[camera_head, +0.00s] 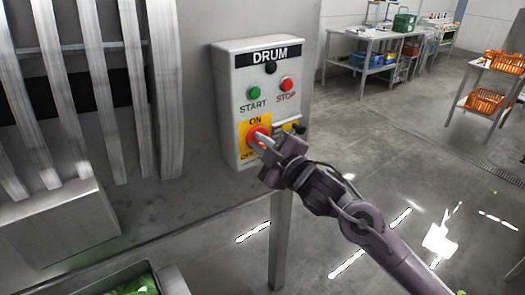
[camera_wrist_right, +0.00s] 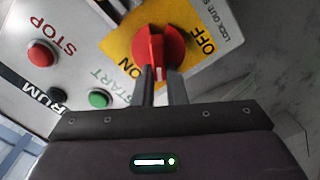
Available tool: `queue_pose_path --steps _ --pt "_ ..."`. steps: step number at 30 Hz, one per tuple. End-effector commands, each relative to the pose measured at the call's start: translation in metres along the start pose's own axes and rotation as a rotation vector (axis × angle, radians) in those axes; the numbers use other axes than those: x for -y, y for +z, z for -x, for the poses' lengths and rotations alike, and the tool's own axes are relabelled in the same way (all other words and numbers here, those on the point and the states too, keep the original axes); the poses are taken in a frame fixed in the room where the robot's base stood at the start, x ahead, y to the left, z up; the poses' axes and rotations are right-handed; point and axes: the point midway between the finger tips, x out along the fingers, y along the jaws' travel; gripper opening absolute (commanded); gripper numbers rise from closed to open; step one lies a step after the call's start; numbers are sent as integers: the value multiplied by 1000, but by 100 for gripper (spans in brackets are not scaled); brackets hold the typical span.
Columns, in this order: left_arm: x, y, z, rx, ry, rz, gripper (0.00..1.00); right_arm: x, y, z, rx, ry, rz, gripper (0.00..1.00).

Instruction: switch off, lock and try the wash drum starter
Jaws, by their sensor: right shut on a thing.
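The DRUM starter box (camera_head: 228,110) is a grey box on a post, with a green START button (camera_head: 254,93), a red STOP button (camera_head: 286,84) and a black round part (camera_head: 271,68) under its label. Low on it, a red rotary switch (camera_wrist_right: 165,45) sits on a yellow plate (camera_wrist_right: 122,47) marked ON and OFF. My right gripper (camera_wrist_right: 163,86) is shut on the switch's handle. The handle's white mark is beside the word ON in the right wrist view; its exact setting is unclear. The gripper partly hides the switch in the head view. My left gripper is not in view.
A small dark item (camera_head: 298,129) shows at the box's lower right, too small to identify. Metal slats (camera_head: 100,90) and a bin with greens (camera_head: 135,285) are at the left. A table (camera_head: 372,38) and a rack with orange crates (camera_head: 486,101) stand behind. The floor between is clear.

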Motion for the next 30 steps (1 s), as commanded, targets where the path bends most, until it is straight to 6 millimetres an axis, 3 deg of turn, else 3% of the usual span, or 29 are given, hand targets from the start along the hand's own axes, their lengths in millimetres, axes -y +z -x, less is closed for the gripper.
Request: queue_pose_path --steps 1,15,30 --pt "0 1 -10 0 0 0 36 5 3 0 -1 0 48 0" --pt "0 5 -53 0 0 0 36 11 4 0 0 0 440 0" --pt "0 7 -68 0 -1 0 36 12 4 0 0 -2 605 0"
